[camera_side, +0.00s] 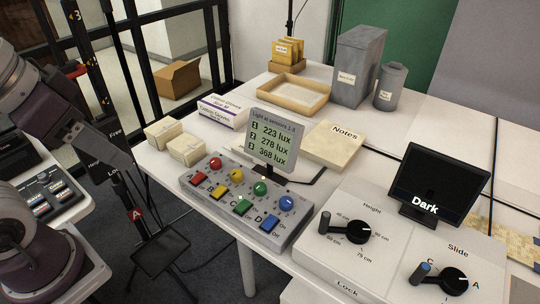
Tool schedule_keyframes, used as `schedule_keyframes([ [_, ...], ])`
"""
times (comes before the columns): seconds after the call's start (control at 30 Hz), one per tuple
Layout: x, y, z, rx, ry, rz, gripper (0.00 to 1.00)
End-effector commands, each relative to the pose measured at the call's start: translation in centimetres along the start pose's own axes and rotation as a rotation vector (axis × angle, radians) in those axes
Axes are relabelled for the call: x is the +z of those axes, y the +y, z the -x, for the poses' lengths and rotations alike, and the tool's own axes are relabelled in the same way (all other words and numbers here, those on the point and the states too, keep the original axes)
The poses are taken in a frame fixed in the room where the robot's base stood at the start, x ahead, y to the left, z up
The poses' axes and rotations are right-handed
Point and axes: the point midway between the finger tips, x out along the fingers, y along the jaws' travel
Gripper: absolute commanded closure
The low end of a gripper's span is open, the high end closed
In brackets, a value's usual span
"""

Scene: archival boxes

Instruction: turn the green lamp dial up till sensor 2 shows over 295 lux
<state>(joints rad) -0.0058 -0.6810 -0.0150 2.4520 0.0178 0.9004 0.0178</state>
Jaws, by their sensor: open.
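The green lamp dial (260,188) is a round knob on the grey control box (220,209), between a yellow dial (236,174) and a blue dial (287,203). A red dial (215,163) is at the left end. A green square switch (243,207) sits in front of the green dial. The light display (273,139) stands behind the box and reads 223 lux, 278 lux for sensor 2, and 368 lux.
Small cream boxes (186,149) and a glove box (223,111) stand behind the control box. The Height and Slide panel (345,264) and a dark screen (439,184) are at the right. A black stand (160,253) is in front, left of the table.

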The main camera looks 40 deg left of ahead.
Motion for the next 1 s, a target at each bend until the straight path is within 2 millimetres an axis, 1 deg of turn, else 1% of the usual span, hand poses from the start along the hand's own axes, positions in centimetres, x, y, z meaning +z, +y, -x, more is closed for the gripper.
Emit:
schedule_keyframes([
  [0.07,-2.9,-0.3,-0.8,-0.027,-0.052,-0.071,0.45],
  [0.1,-4.9,-0.4,-1.7,-0.040,-0.084,-0.125,0.45],
  [0.13,-6.5,-0.5,-2.6,-0.048,-0.109,-0.168,0.45],
  [0.17,-8.0,-0.5,-3.6,-0.053,-0.134,-0.212,0.45],
  [0.2,-10.1,-0.5,-5.2,-0.055,-0.167,-0.271,0.45],
  [0.23,-11.4,-0.5,-6.7,-0.053,-0.192,-0.315,0.45],
  [0.27,-12.8,-0.3,-8.3,-0.047,-0.216,-0.358,0.45],
  [0.3,-14.5,-0.2,-10.7,-0.035,-0.247,-0.414,0.45],
  [0.37,-16.5,0.1,-14.9,-0.007,-0.290,-0.494,0.45],
  [0.4,-17.5,0.4,-17.9,0.017,-0.317,-0.542,0.45],
  [0.43,-18.1,0.6,-20.3,0.037,-0.335,-0.576,0.45],
  [0.47,-18.5,0.8,-22.6,0.057,-0.352,-0.606,0.45],
  [0.5,-18.7,1.1,-25.7,0.086,-0.371,-0.639,0.45],
  [0.6,-18.4,1.7,-32.2,0.150,-0.406,-0.698,0.45],
  [0.7,-17.7,2.0,-36.4,0.192,-0.424,-0.727,0.45],
  [0.8,-17.1,2.2,-38.4,0.210,-0.433,-0.738,0.45],
  [0.87,-16.7,2.2,-39.2,0.213,-0.434,-0.740,0.45],
  [1.0,-15.5,2.3,-41.5,0.213,-0.435,-0.740,0.45],
])
